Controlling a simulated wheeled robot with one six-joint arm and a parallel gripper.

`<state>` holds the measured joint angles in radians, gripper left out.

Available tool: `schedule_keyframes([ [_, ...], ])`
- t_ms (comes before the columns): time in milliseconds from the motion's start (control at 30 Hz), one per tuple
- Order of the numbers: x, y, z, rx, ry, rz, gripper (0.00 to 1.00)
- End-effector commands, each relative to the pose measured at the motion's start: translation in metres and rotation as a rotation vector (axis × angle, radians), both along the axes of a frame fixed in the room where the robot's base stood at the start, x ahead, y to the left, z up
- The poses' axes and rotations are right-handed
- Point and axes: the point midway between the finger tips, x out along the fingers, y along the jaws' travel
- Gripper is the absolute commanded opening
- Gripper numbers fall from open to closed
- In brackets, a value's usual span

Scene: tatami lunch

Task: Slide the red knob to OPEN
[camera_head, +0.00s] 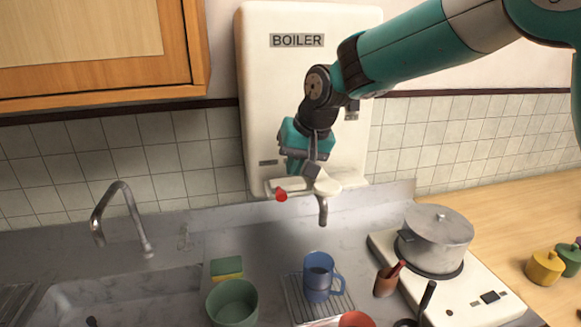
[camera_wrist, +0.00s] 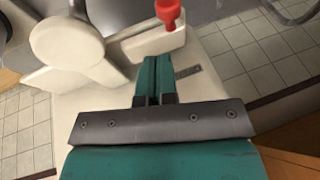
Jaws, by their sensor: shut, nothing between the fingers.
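The red knob (camera_head: 281,195) is at the left end of a cream arm on the front of the white boiler (camera_head: 262,90). In the wrist view the red knob (camera_wrist: 169,12) stands up from the end of its cream slotted bar (camera_wrist: 150,40), near the top edge. My gripper (camera_head: 295,167) is at the lower front of the boiler, close above the bar. In the wrist view my gripper (camera_wrist: 152,62) is shut and empty, its fingertips just short of the bar and apart from the knob. A small label (camera_wrist: 188,72) beside the bar is too small to read.
Below stand a blue mug (camera_head: 318,275) on a wire rack, a green bowl (camera_head: 231,303) and a sponge (camera_head: 227,267). A pot (camera_head: 436,240) sits on the stove at right; a faucet (camera_head: 120,205) stands at left.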

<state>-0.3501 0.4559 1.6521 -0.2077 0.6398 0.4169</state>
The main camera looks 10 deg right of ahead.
Motion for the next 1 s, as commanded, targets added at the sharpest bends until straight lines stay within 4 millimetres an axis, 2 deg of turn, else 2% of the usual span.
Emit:
schedule_keyframes([
  [33, -0.001, -0.005, 0.012, 0.003, -0.006, -0.001, 0.00],
  [200, -0.014, -0.015, 0.046, 0.003, -0.008, 0.001, 0.00],
  [433, -0.025, -0.026, 0.083, 0.002, -0.005, 0.000, 0.00],
  [633, -0.028, -0.030, 0.095, 0.002, -0.003, 0.002, 0.00],
  [1000, -0.033, -0.031, 0.093, -0.001, 0.000, 0.011, 0.00],
])
